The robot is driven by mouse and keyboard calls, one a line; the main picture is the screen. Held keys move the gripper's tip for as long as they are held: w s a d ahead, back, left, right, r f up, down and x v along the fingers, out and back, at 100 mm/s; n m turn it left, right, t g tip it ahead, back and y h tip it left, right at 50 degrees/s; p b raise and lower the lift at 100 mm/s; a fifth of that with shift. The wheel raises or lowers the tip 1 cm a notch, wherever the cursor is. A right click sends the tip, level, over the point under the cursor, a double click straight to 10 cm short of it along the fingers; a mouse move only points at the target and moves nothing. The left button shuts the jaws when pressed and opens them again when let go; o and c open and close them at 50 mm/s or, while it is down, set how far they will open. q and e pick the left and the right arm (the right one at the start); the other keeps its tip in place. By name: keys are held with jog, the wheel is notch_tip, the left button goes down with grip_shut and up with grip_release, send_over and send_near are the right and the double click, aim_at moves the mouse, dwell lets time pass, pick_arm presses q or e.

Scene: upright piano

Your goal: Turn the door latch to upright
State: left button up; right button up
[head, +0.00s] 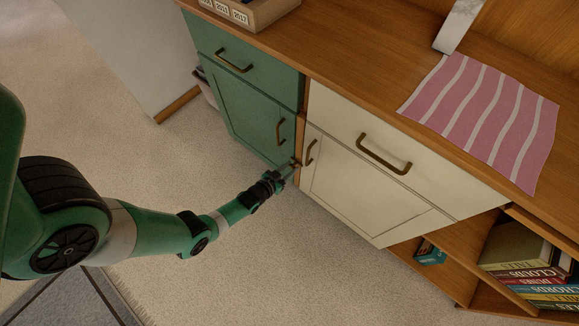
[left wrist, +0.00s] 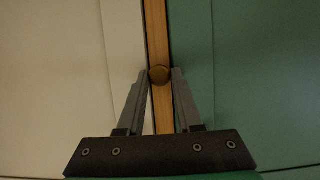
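The door latch is a small round brass piece (left wrist: 159,75) on the wooden strip between the cream door and the green door (head: 241,115). In the left wrist view it shows end-on between my left fingertips, so I cannot tell its turn angle. In the head view, my left gripper (head: 287,171) reaches this strip low on the cabinet front and mostly hides the latch. In the left wrist view my left gripper (left wrist: 160,72) has its fingers apart, one on each side of the latch, with narrow gaps. My right gripper is not in view.
Brass handles stand out on the green door (head: 281,131) and cream door (head: 310,151), close to my left gripper. A pink striped cloth (head: 484,108) lies on the wooden top. Books (head: 532,275) fill a lower right shelf. The carpet in front is clear.

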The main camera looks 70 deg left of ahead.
pick_arm(q)
grip_shut()
jog(key=m+y, duration=0.2)
jog(key=shift+w+d+m+g+p, duration=0.1)
jog(key=shift+d+m+g+p, duration=0.1)
jog(key=shift+m+g+p, duration=0.15)
jog(key=shift+m+y, duration=0.6)
jog(key=shift+m, duration=0.35)
jog(key=shift+g, duration=0.25)
jog(key=o, duration=0.5)
grip_release()
